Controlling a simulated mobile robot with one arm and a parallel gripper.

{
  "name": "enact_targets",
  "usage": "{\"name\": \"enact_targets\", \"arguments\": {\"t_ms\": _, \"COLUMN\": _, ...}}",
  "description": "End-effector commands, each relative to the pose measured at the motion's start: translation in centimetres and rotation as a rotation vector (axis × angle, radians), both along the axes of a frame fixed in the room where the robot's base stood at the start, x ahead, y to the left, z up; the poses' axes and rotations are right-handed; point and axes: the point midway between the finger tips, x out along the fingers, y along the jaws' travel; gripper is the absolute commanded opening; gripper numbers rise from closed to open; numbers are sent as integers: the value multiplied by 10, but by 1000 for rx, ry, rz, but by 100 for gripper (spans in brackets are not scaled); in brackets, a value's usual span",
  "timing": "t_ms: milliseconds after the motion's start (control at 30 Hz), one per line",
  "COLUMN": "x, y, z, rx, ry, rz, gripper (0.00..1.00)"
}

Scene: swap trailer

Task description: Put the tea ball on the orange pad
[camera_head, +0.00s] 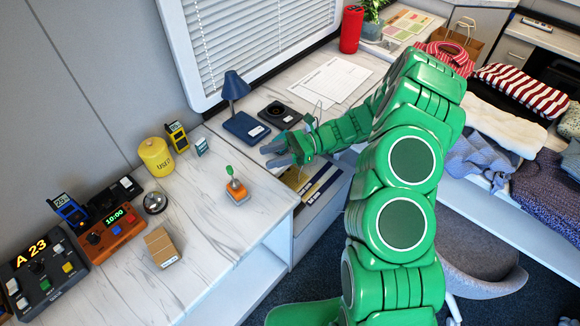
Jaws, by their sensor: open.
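The orange pad (238,195) is a small block on the white marbled counter, near its right edge. A small greyish ball with a green handle, which looks like the tea ball (234,183), appears to rest on top of it, the handle pointing up and slightly left. It is too small to tell exactly how it sits. My green gripper (268,156) with grey fingers is open and looks empty. It is apart from the ball, above and to its right in the picture, with its fingers pointing left.
A blue lamp (240,112) and a dark round device (280,113) stand behind my gripper. A yellow canister (156,157), a metal bell (155,203), a cardboard box (162,247) and an orange clock (114,234) stand to the left. The counter around the pad is clear.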

Motion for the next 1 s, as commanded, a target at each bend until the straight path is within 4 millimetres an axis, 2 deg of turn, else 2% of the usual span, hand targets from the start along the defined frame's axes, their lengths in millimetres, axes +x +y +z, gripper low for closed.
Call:
{"name": "enact_targets", "arguments": {"t_ms": 200, "x": -2, "y": 0, "z": 4, "rx": -2, "ry": -9, "rz": 8, "gripper": 48}}
{"name": "enact_targets", "arguments": {"t_ms": 367, "x": -13, "y": 6, "z": 24, "rx": -17, "ry": -62, "rz": 53, "gripper": 48}}
{"name": "enact_targets", "arguments": {"t_ms": 700, "x": -59, "y": 15, "z": 77, "rx": -91, "ry": -250, "rz": 209, "gripper": 48}}
{"name": "enact_targets", "arguments": {"t_ms": 1000, "x": -103, "y": 12, "z": 114, "rx": -168, "ry": -415, "rz": 344, "gripper": 48}}
